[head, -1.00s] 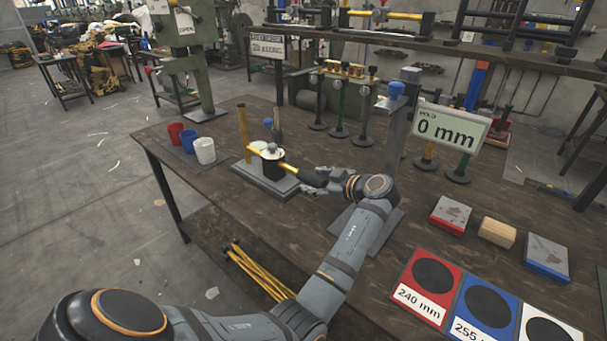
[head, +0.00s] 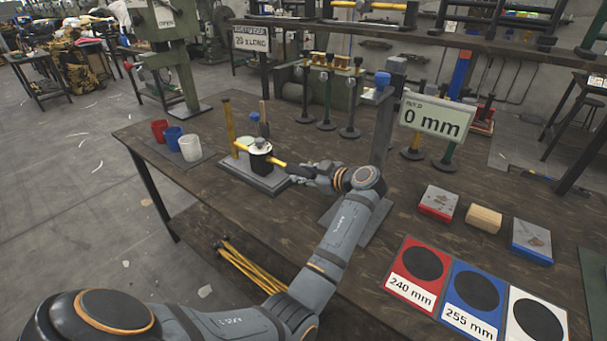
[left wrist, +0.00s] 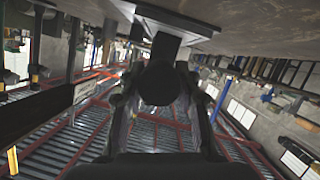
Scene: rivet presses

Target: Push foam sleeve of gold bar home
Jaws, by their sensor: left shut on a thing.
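A gold bar (head: 278,162) lies across a black clamp block (head: 260,160) on a grey base plate (head: 238,172). Its other end shows left of the block. A dark foam sleeve (head: 297,170) covers the bar's right end. A length of bare gold shows between the block and the sleeve. My left gripper (head: 312,173) is shut on the sleeve from the right, and its fingers hide part of it. In the left wrist view, the dark round sleeve (left wrist: 160,84) fills the space between the fingers. My right gripper is not in view.
A yellow post (head: 229,121) stands behind the clamp. Red, blue and white cups (head: 190,148) are to its left. A grey upright stand (head: 384,125) is close right of my gripper, with a "0 mm" display (head: 437,118) beyond. Coloured length cards (head: 411,274) lie at the front right.

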